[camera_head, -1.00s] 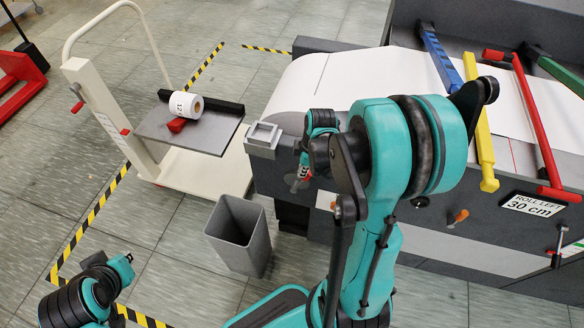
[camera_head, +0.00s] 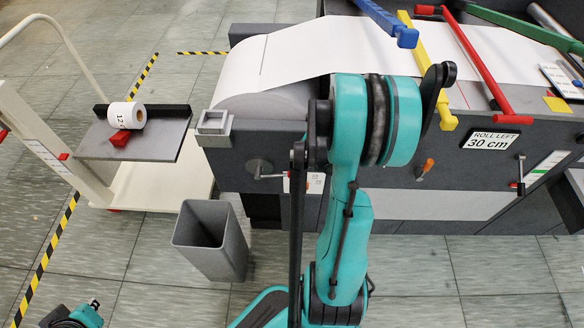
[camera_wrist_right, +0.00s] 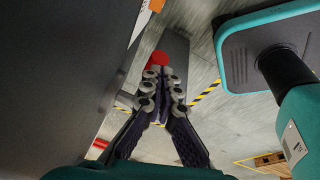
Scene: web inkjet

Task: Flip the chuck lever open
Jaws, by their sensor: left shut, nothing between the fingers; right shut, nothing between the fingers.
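The chuck (camera_head: 259,169) is a round dark-grey disc low on the machine's near side, left of my right arm. Its small lever (camera_head: 273,176) sticks out to the right; its tip is too small to read clearly. My right gripper is hidden behind my arm in the head view. My left gripper's end of the arm (camera_head: 85,316) peeks in at the lower left, shut, mostly cut off.
A grey bin (camera_head: 212,240) stands on the floor below the chuck. A white trolley (camera_head: 150,185) with a grey platform (camera_head: 160,142) and a paper roll (camera_head: 128,116) stands at left. The machine carries a wide paper web (camera_head: 330,52) and an orange-handled lever (camera_head: 427,166).

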